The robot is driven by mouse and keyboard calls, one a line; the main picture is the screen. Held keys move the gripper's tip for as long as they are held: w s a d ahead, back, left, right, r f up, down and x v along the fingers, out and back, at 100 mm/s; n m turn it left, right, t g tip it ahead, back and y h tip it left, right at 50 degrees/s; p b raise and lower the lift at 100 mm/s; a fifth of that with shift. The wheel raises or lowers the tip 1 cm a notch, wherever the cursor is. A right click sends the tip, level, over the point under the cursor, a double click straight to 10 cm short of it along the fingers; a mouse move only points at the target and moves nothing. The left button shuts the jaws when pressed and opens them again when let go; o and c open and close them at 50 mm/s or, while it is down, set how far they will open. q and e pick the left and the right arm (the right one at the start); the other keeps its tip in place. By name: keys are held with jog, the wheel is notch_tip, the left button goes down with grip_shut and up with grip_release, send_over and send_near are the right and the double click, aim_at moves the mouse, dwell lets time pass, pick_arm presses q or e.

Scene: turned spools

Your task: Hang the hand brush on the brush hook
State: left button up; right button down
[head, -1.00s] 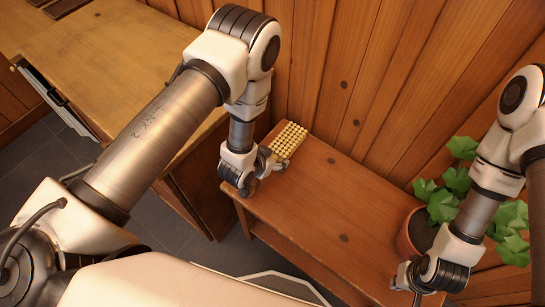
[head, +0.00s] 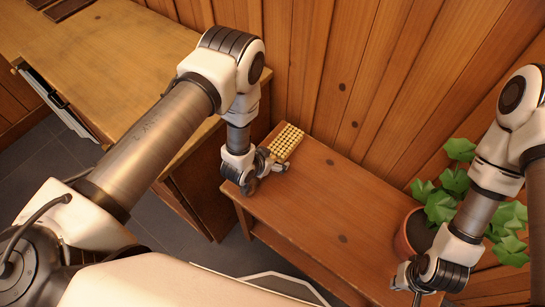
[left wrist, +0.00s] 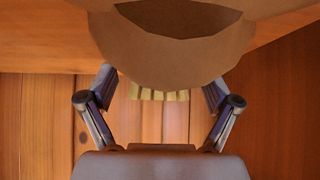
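The hand brush shows in the head view as a block of pale yellow bristles (head: 286,142), turned upward, at the left end of the bench near the wall. My left gripper (head: 262,168) is at its near left side and appears shut on the brush. In the left wrist view a large brown rounded part (left wrist: 165,65) with a dark opening, seemingly the brush's handle, covers the fingertips, with a strip of bristles (left wrist: 160,95) below it. The contact is hidden. My right gripper (head: 410,283) is low at the right; its finger opening is unclear. I cannot make out the brush hook.
A wooden bench (head: 325,205) runs along the plank wall (head: 350,70), its middle clear. A potted plant (head: 418,232) stands at its right end, close to my right arm. A wooden desk (head: 110,50) is at the left.

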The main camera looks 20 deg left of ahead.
pick_arm(q)
jog(key=b+v, duration=0.1)
jog(key=v, duration=0.7)
jog(key=shift+w+r, duration=0.15)
jog(key=shift+w, duration=0.1)
jog(key=s+a+f+g, duration=0.1)
jog(key=s, duration=0.2)
jog(key=s+a+n+g+y, duration=0.1)
jog(key=s+a, duration=0.1)
jog(key=s+a+f+g, duration=0.1)
jog(key=s, duration=0.2)
jog(key=shift+s+a+f+n+g+y, duration=0.2)
jog(key=shift+s+f+n+g+y, duration=0.1)
jog(key=shift+f+n+y, duration=0.1)
jog(key=s+a+n+g, duration=0.1)
jog(key=s+a+g, duration=0.1)
jog(key=s, duration=0.5)
jog(key=s+a+n+g+y, duration=0.1)
jog(key=s+g, duration=0.2)
jog(key=s, duration=0.4)
jog(key=shift+a+r, duration=0.25)
jog(key=shift+a, duration=0.1)
jog(key=shift+o, duration=0.5)
jog(key=shift+s, duration=0.1)
jog(key=shift+d, duration=0.1)
